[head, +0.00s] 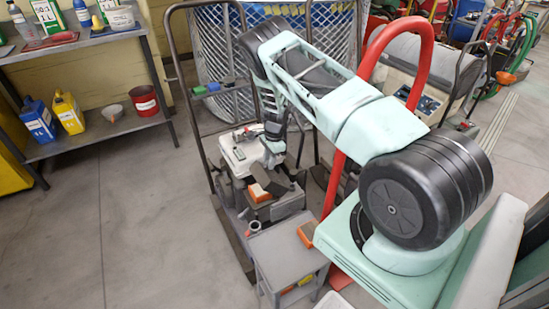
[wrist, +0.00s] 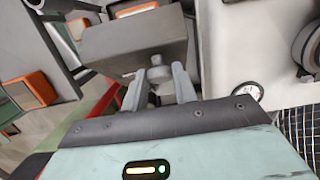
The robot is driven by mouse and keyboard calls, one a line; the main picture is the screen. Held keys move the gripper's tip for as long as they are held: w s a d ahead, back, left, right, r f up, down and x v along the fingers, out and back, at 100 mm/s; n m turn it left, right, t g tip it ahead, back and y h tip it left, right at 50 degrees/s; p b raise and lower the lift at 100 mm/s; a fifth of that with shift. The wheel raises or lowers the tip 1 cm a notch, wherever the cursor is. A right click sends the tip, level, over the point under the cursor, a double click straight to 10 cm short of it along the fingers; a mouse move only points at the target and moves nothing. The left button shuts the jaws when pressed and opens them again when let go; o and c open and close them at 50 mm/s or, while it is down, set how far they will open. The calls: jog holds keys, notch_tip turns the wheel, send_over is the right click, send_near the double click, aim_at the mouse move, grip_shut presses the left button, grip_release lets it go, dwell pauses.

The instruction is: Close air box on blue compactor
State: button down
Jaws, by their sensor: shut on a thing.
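A dark grey box-shaped cover (wrist: 135,45) with a small round knob (wrist: 156,70) fills the upper middle of the wrist view. My gripper (wrist: 160,84) is shut on the knob, with a finger on each side. In the head view the wheeled machine (head: 238,155) has a pale top and grey body, with blue and green bands on its handle (head: 213,87). My arm reaches over it and hides part of it. My fingertips are not clear there. An orange-framed part (head: 258,192) shows on the machine. I cannot tell how far the cover is open.
A small grey table (head: 285,250) with an orange-edged block (head: 306,233) stands in front. A red curved tube (head: 418,55) rises beside my arm. A shelf (head: 85,140) with bottles stands left. Between shelf and machine the floor is clear. A round gauge (wrist: 246,95) lies right of my gripper.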

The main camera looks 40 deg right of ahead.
jog(key=shift+w+a+f+g+h+b, duration=0.4)
jog(key=shift+a+f+h+b, duration=0.5)
jog(key=shift+a+h+b, duration=0.65)
jog(key=shift+w+a+f+g+h+b, duration=0.25)
jog(key=shift+w+a+f+h+b, duration=0.25)
jog(key=shift+a+f+h+b, duration=1)
jog(key=shift+w+a+f+g+h+b, duration=0.4)
jog(key=shift+a+h+b, duration=0.55)
jog(key=shift+a+b, duration=1.25)
jog(key=c, duration=1.2)
grip_release()
jog(key=shift+w+f, duration=0.1)
jog(key=shift+o, duration=0.4)
jog(key=shift+d, duration=0.1)
jog(key=shift+r, duration=0.2)
jog(key=v, duration=1.7)
jog(key=shift+p, duration=0.45)
